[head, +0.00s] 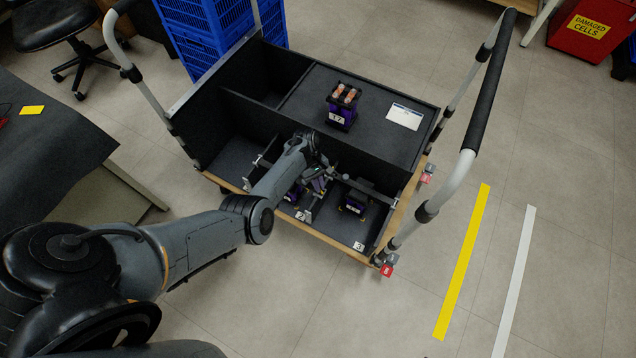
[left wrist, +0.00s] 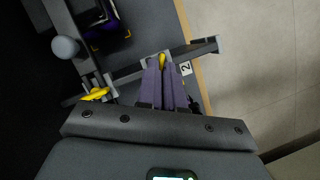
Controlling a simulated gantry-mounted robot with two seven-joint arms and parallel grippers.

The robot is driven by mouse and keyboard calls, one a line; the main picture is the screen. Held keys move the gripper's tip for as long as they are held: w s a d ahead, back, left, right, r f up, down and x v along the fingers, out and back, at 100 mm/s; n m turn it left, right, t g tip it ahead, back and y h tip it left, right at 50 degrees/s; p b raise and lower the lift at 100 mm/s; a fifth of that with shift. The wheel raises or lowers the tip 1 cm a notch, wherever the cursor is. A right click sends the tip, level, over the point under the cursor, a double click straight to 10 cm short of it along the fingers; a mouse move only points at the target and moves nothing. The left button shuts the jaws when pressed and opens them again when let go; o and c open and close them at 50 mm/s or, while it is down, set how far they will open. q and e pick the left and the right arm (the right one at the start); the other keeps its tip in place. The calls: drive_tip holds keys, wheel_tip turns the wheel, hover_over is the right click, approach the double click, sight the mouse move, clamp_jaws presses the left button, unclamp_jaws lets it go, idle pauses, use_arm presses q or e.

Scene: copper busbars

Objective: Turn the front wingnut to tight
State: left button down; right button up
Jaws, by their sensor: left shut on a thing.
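My left gripper (head: 318,184) reaches down into the front part of the cart. In the left wrist view its two purple fingers (left wrist: 163,75) are shut on a yellow wingnut (left wrist: 162,58). This is the wingnut nearer the cart's wooden front edge, by the "2" label (left wrist: 186,68). It sits on a grey clamp bar (left wrist: 195,49), and the fingers hide most of it. A second yellow wingnut (left wrist: 95,94) is farther in on the same clamp frame, apart from the fingers. In the head view the arm and its small size hide the held wingnut. My right gripper is not in view.
A grey ball knob (left wrist: 65,47) stands beside the clamp. A dark cell block (head: 352,203) sits to the right in the compartment, near the "3" label (head: 359,246). Block "17" (head: 341,112) and a white card (head: 404,116) lie on the upper deck. Handrails (head: 490,80) flank the cart.

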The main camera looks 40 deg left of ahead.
use_arm(q)
drive_tip(key=m+g, duration=0.1)
drive_tip(key=m, duration=0.2)
drive_tip(key=shift+w, duration=0.15)
drive_tip(key=m+g+y+b, duration=0.1)
drive_tip(key=m, duration=0.2)
drive_tip(key=shift+w+d+f+m, duration=0.1)
drive_tip(key=shift+m, duration=0.2)
drive_tip(key=m, duration=0.1)
drive_tip(key=m+y+b, duration=0.1)
drive_tip(key=m, duration=0.1)
drive_tip(key=m+g+y, duration=0.1)
drive_tip(key=m, duration=0.1)
drive_tip(key=shift+w+d, duration=0.1)
drive_tip(key=shift+d, duration=0.15)
drive_tip(key=shift+m, duration=0.3)
drive_tip(key=c, duration=1.3)
unclamp_jaws()
drive_tip(key=shift+p+v, duration=1.75)
drive_tip(key=shift+v, duration=3.7)
